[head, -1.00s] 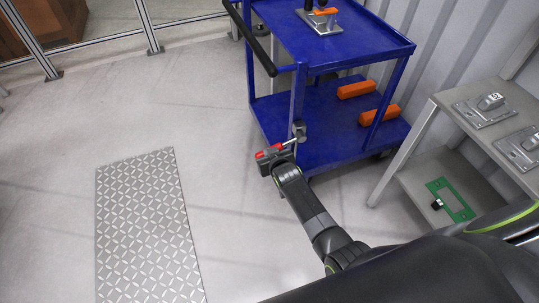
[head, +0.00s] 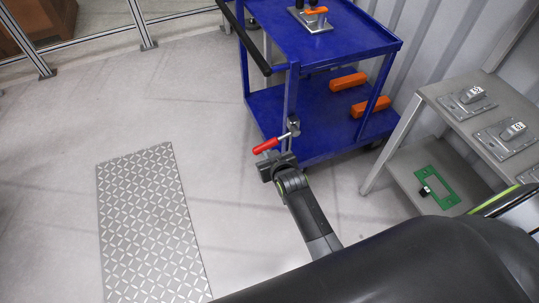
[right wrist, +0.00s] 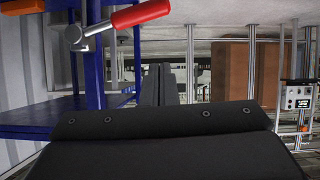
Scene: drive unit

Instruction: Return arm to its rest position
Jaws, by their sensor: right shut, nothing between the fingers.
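My right arm reaches from the lower right of the head view toward the blue cart. Its right gripper (head: 276,164) is shut and empty, just below a red-handled clamp (head: 268,146) on the cart's near post. In the right wrist view the shut fingers (right wrist: 168,86) point ahead with nothing between them. The clamp's red handle (right wrist: 141,14) shows there at the upper left, above the gripper and apart from the fingers. My left gripper is in neither view.
The blue cart (head: 307,127) has orange blocks (head: 348,82) on its lower shelf. A grey bench (head: 449,98) with switch devices stands at right, a green frame (head: 436,187) on its lower shelf. A patterned floor plate (head: 150,225) lies at left; open floor surrounds it.

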